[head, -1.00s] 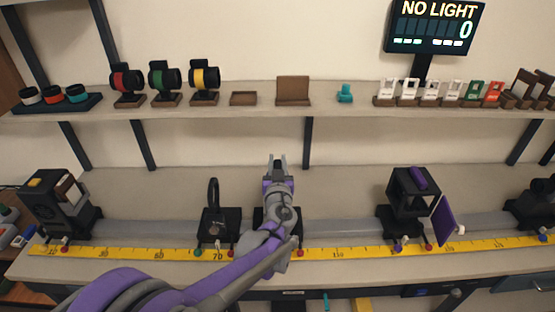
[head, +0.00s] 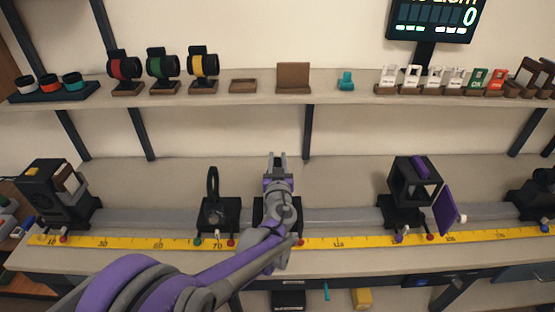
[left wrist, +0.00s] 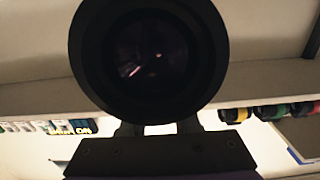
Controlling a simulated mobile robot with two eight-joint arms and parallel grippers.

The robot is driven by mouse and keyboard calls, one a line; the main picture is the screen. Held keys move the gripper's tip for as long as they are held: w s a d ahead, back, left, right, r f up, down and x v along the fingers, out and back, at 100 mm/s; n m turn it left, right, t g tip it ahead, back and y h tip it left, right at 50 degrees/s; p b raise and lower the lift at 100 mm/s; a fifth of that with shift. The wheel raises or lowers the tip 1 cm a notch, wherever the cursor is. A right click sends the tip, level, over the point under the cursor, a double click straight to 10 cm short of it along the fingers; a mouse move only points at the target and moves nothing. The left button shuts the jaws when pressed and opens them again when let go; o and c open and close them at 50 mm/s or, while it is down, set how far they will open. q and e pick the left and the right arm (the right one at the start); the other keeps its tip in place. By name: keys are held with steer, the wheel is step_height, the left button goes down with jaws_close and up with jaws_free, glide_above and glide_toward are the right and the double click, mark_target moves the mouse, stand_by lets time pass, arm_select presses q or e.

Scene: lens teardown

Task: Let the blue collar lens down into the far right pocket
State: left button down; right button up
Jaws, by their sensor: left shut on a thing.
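My left gripper (head: 277,160) is over the middle of the bench, fingers pointing away towards the wall. In the left wrist view, a dark round lens (left wrist: 88,55) with a thick black rim fills the upper middle, right at the gripper, which is shut on it. No blue collar shows on it from this side. In the head view the held lens cannot be made out against the gripper and the dark mount behind. No far right pocket can be told apart in these frames. My right gripper is not in view.
A rail with black mounts (head: 218,214) runs behind a yellow ruler (head: 130,242). A purple-panelled black frame (head: 410,185) stands to the right. The shelf (head: 225,97) holds a dark tray (head: 88,92) of colour-banded pieces, ringed stands and small cards. A display (head: 436,18) hangs above.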

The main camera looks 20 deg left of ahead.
arm_select(q)
steer(key=shift+p, duration=0.55)
stand_by(0.9)
steer(key=shift+f, duration=0.6)
stand_by(0.8)
steer(key=c, duration=0.6)
jaws_free()
steer(key=shift+o, duration=0.2)
steer(key=shift+s, duration=0.1)
